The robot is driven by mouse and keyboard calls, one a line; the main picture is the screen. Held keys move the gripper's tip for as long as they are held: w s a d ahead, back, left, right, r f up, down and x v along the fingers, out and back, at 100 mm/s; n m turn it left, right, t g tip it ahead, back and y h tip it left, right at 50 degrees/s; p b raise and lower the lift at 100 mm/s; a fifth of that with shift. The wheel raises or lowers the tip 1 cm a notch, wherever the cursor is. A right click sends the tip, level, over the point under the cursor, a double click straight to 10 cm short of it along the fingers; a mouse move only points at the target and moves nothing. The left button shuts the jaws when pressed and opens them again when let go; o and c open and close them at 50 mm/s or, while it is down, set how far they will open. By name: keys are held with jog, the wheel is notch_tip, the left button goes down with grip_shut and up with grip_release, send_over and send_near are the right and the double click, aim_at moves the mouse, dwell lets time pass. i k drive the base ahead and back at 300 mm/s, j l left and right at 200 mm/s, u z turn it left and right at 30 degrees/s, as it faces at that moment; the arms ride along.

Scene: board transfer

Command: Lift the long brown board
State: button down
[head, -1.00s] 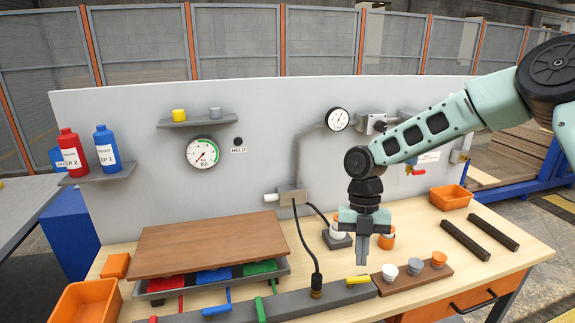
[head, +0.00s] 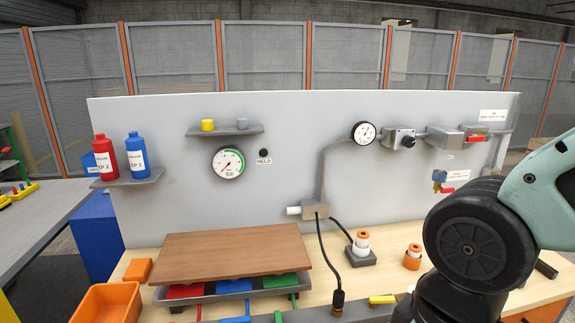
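My arm fills the lower right of the head view, well to the right of the board. My gripper is below the picture's edge, so its fingers are hidden. Nothing of mine touches the board.
An orange bin (head: 105,303) and a small orange block (head: 138,270) stand left of the board. A black cable (head: 328,262) runs down to a grey strip on its right. A grey panel (head: 290,190) with gauges rises behind the bench.

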aim_at(232, 253)
jog(key=i+l, duration=0.15)
jog(key=i, duration=0.25)
jog(key=i+l, duration=0.1)
jog(key=i, duration=0.3)
jog(key=i+u, duration=0.15)
jog(key=u, duration=1.9)
